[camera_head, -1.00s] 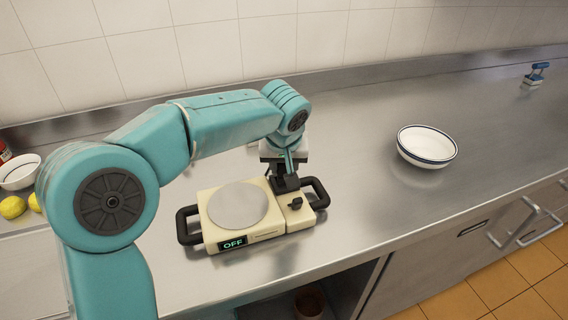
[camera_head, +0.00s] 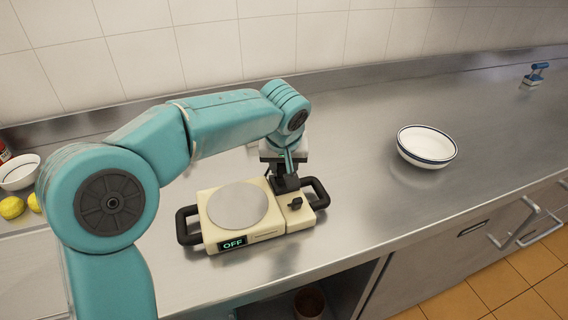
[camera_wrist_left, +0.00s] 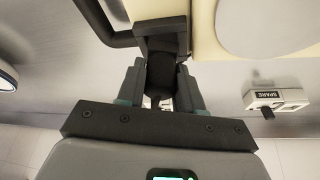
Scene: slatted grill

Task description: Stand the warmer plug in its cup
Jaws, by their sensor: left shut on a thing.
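The cream warmer (camera_head: 268,232) has a round grey plate, two black handles and a display reading OFF. My left gripper (camera_head: 284,170) is above its back right edge, pointing down. In the left wrist view the gripper (camera_wrist_left: 161,88) is shut on a dark plug (camera_wrist_left: 160,72). A square black block (camera_wrist_left: 161,32), apparently the cup, sits at the warmer's edge right by the plug's far end. The plug looks lined up with it, but I cannot tell whether its end is inside. My right gripper is not in view.
A white bowl with a blue rim (camera_head: 427,146) stands on the steel counter to the right. A white box labelled SPARE (camera_wrist_left: 276,99) shows in the left wrist view. Yellow fruit (camera_head: 12,207) and another bowl (camera_head: 18,172) are at far left.

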